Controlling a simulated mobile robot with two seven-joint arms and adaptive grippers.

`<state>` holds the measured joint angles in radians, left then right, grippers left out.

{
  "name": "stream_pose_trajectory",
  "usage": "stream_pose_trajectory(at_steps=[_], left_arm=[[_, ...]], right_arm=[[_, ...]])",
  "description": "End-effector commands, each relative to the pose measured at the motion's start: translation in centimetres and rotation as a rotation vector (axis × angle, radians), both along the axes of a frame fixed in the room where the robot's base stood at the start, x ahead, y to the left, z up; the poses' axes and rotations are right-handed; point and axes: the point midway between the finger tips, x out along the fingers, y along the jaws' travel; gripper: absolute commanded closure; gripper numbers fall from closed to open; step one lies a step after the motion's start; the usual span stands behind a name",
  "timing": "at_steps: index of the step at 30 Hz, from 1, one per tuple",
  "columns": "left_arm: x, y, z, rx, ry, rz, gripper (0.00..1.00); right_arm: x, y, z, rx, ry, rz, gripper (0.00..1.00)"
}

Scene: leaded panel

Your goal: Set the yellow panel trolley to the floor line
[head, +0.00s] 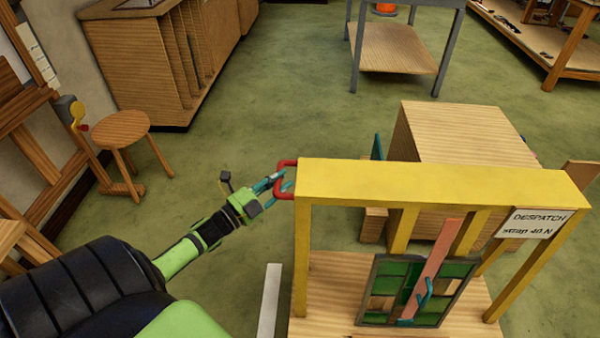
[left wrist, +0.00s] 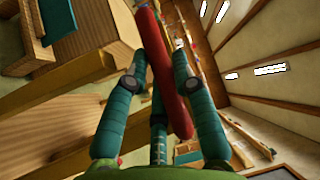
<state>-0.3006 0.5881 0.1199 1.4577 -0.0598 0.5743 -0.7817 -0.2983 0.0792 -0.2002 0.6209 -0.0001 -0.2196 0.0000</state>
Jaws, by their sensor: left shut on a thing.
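The yellow panel trolley (head: 430,178) stands right of centre in the head view, with a wooden base (head: 330,275). A leaded panel (head: 385,285) of green and wood-coloured panes stands on it, with a pink strap (head: 437,262) across it. A sign on its right reads "DESPATCH strap 40 N". My left gripper (head: 277,184) is shut on the red handle (head: 284,164) at the trolley's left end. The handle lies between the fingers in the left wrist view (left wrist: 168,70). A pale floor line (head: 269,300) lies left of the base. My right gripper is not in view.
A wooden crate-like block (head: 455,135) stands close behind the trolley. A round stool (head: 120,130) and wooden racks are at the left. A grey-legged table (head: 395,48) and a bench (head: 540,45) stand at the back. Green floor is clear between the stool and the trolley.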

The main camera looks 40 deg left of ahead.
Motion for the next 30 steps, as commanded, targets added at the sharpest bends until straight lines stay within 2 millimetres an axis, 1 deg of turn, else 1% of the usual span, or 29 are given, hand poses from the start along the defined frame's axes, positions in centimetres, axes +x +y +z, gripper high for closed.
stream_pose_trajectory(at_steps=[1, 3, 9, 12, 18, 29, 30], left_arm=[[-0.5, 1.0, -0.1, 0.006, 0.004, 0.006, 1.0], [-1.1, 1.8, -0.1, 0.007, 0.004, 0.006, 1.0], [-2.2, 3.6, -0.1, 0.005, 0.003, 0.008, 1.0], [-2.6, 4.1, 0.0, 0.003, 0.001, 0.007, 1.0], [-2.9, 4.6, 0.0, 0.002, 0.001, 0.007, 1.0], [-2.9, 4.6, 0.0, 0.002, 0.001, 0.008, 1.0], [-2.9, 4.6, 0.0, 0.002, 0.001, 0.008, 0.62]], right_arm=[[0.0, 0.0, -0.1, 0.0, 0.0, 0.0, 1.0], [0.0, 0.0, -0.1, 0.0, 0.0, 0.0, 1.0], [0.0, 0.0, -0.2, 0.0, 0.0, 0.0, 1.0], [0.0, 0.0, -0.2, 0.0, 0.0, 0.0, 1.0], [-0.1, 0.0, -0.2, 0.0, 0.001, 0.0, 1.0], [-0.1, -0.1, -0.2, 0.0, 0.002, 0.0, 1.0], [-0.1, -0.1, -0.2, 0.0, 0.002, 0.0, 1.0]])
